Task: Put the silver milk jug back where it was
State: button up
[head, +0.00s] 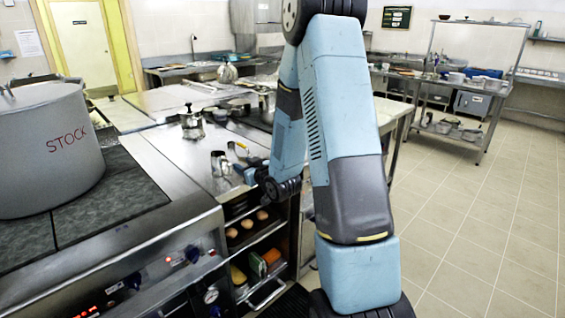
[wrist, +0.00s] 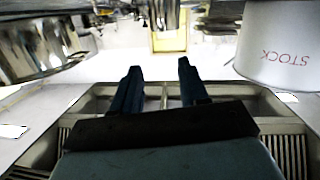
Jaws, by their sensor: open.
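A small shiny silver jug (head: 219,163) stands on the steel counter (head: 172,154), just left of my gripper (head: 240,152) in the head view. A lidded metal pot (head: 191,122) with a handle stands farther back on the counter. My gripper is open, with two dark fingers apart and nothing between them in the wrist view (wrist: 157,82). That view is upside down. A silver vessel (wrist: 160,12) shows at its top centre, ahead of the fingers and apart from them; I cannot tell which of the two it is.
The large STOCK pot (head: 52,150) stands on the dark stove top at left; it also shows in the wrist view (wrist: 285,40). A big shiny metal object (wrist: 35,45) is close at the wrist view's left. Below the counter are shelves with eggs (head: 247,223).

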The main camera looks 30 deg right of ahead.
jog(key=s+d+r+m+g+h, duration=0.15)
jog(key=s+r+g+h, duration=0.3)
jog(key=s+r, duration=0.85)
jog(key=s+a+r+m+g, duration=0.1)
jog(key=s+a+r+g, duration=0.1)
jog(key=s, duration=1)
jog(key=s+a+r+m+g+y, duration=0.1)
jog(key=s+r+g, duration=0.3)
jog(key=s, duration=0.7)
jog(key=shift+s+a+r, duration=0.4)
jog(key=shift+a+r, duration=0.05)
jog(key=shift+r, duration=0.15)
jog(key=shift+w, duration=0.1)
